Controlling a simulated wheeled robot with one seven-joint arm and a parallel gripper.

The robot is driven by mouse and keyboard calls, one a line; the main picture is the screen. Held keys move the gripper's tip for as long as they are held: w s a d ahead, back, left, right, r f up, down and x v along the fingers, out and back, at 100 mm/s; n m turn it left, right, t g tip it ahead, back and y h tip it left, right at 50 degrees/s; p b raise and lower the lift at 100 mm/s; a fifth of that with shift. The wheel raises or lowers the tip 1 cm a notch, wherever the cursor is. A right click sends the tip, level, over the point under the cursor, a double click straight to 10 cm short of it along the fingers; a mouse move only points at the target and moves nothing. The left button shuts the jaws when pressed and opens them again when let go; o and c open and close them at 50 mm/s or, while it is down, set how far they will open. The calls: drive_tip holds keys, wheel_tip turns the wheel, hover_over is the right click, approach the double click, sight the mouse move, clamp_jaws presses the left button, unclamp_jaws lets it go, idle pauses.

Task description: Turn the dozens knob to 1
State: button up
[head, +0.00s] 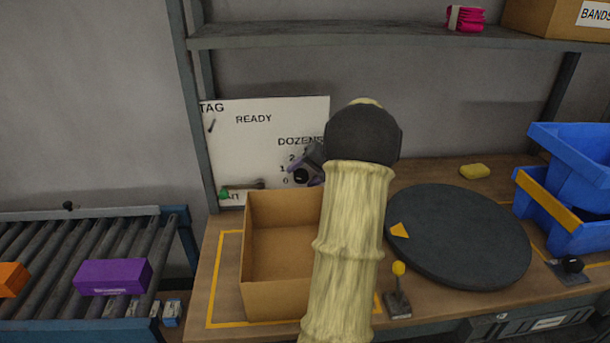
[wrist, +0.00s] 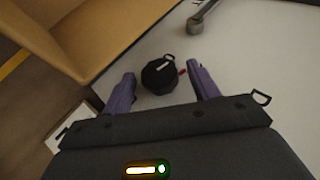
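The dozens knob (head: 300,176) is a small black knob on the white panel (head: 262,140), under the word DOZENS, with 2, 1 and 0 to its left. In the wrist view the knob (wrist: 159,77) has a whitish mark on its face and a red mark beside it. I cannot tell which number it points to. My gripper (wrist: 162,70) is open and empty, its two purple fingers on either side of the knob with gaps visible. In the head view my gripper (head: 314,164) is at the panel, and my arm hides the panel's right part.
An open cardboard box (head: 270,300) stands just in front of the panel. A green-tipped lever (head: 224,194) is at the panel's lower left. A dark turntable (head: 470,235), a yellow-knobbed lever (head: 398,285) and blue bins (head: 570,150) are to the right. A shelf (head: 350,36) runs above.

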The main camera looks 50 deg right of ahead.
drive_tip(key=shift+s, duration=0.1)
drive_tip(key=p+v, duration=0.1)
drive_tip(key=v, duration=1.6)
drive_tip(key=shift+r+p, duration=0.15)
drive_tip(key=shift+p, duration=0.15)
